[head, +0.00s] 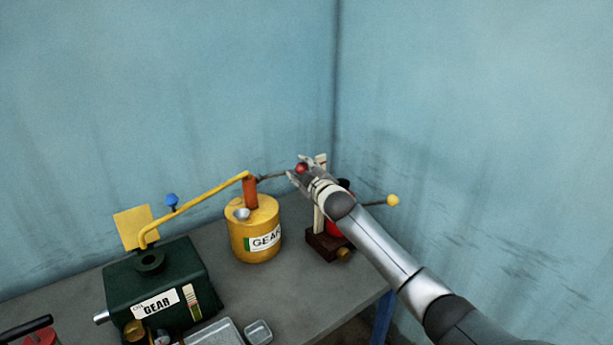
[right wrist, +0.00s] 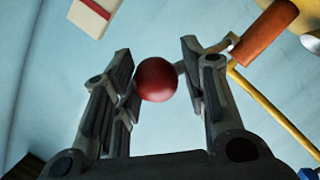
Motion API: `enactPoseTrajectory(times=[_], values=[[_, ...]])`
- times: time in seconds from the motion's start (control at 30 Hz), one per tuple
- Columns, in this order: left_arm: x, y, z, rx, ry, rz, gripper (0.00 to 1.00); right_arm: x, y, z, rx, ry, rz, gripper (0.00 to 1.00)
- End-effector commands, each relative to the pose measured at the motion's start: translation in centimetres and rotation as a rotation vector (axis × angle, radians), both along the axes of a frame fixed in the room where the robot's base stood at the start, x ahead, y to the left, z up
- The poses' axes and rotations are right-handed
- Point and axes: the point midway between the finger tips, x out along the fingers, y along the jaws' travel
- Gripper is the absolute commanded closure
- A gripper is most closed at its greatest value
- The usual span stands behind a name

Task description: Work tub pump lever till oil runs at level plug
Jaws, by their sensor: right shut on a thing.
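The yellow tub (head: 256,243), labelled GEAR, stands on the table with an orange pump column (head: 250,192) on top. A thin dark lever (head: 271,177) runs right from the column to a red ball knob (head: 301,168). My right gripper (head: 303,174) is shut on the knob, which shows between its fingers in the right wrist view (right wrist: 156,80). A yellow spout pipe (head: 200,201) arches from the pump to the dark green gear case (head: 165,285). A brass plug (head: 134,330) shows low on the case's front. No running oil is visible. My left gripper is out of view.
A dark wooden stand (head: 327,245) with a pale post and a yellow-ended rod (head: 393,200) is beside my right arm. A metal tray (head: 213,333) and a smaller dish (head: 258,331) lie in front. Blue walls close the corner behind.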

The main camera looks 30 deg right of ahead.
Motion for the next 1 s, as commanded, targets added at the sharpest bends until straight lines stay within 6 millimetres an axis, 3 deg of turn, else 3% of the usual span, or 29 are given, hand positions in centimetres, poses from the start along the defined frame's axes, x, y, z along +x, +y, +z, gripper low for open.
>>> enactPoseTrajectory(times=[0.03,0.1,0.73,0.77,0.87,1.0], values=[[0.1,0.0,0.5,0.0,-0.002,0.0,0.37,0.3,-0.2,1.9,0.004,-0.024,-0.003,1.0],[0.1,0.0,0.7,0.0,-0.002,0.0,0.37,0.5,-0.1,2.3,0.004,-0.024,-0.003,1.0],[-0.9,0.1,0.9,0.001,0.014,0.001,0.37,0.8,0.0,2.9,-0.005,-0.025,-0.004,1.0],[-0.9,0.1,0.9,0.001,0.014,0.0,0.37,0.8,0.0,2.9,-0.005,-0.025,-0.004,0.57],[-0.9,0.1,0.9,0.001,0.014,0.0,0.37,0.8,0.0,2.9,-0.005,-0.025,-0.003,0.45],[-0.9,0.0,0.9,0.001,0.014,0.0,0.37,0.8,0.1,2.7,-0.002,-0.021,-0.003,0.44]])
